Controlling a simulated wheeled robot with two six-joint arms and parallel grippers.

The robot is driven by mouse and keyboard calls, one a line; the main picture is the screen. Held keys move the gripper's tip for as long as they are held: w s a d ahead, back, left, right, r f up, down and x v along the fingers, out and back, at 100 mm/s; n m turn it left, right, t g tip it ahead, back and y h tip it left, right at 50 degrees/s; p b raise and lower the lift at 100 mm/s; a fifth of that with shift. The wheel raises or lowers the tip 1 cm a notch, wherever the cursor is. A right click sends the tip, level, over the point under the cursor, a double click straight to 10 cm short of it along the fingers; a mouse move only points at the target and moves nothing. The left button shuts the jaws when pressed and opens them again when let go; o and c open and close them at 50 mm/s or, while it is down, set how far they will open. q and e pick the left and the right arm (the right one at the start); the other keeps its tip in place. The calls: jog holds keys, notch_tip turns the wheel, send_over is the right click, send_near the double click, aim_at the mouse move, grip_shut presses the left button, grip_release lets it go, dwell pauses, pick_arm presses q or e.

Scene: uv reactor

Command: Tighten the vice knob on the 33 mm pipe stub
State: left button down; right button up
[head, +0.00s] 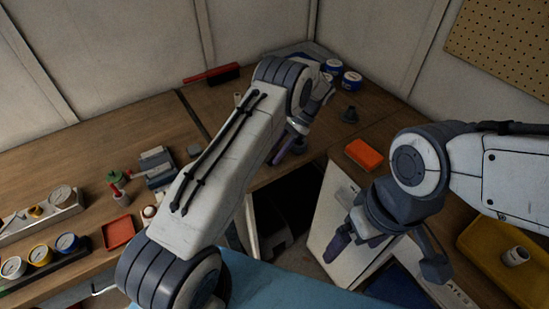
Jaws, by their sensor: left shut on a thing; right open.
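My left gripper (281,155) is at the rear bench, right of centre, pointing down past my wrist. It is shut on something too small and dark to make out. My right gripper (337,245) is open over a white panel at lower right, with nothing seen between its fingers. A short pale pipe stub (515,257) stands in the yellow tray (480,250) at far right; its size cannot be read. A grey vice-like block (157,166) sits on the left bench, partly beside my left arm. I cannot make out the vice knob.
A red brush (211,74) lies by the wall. A dark gap opens between the benches.

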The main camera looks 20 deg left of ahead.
pick_arm(q)
jog(key=b, duration=0.1)
jog(key=g+y+b, duration=0.1)
jog(key=shift+w+d+f+b, duration=0.1)
jog(key=shift+w+f+b, duration=0.05)
jog(key=shift+f+b, duration=0.2)
jog(key=shift+r+g+y+b, duration=0.1)
jog(key=shift+g+y+b, duration=0.2)
jog(key=shift+g+b, duration=0.25)
jog(key=c, duration=0.9)
grip_release()
jog(key=shift+r, duration=0.15)
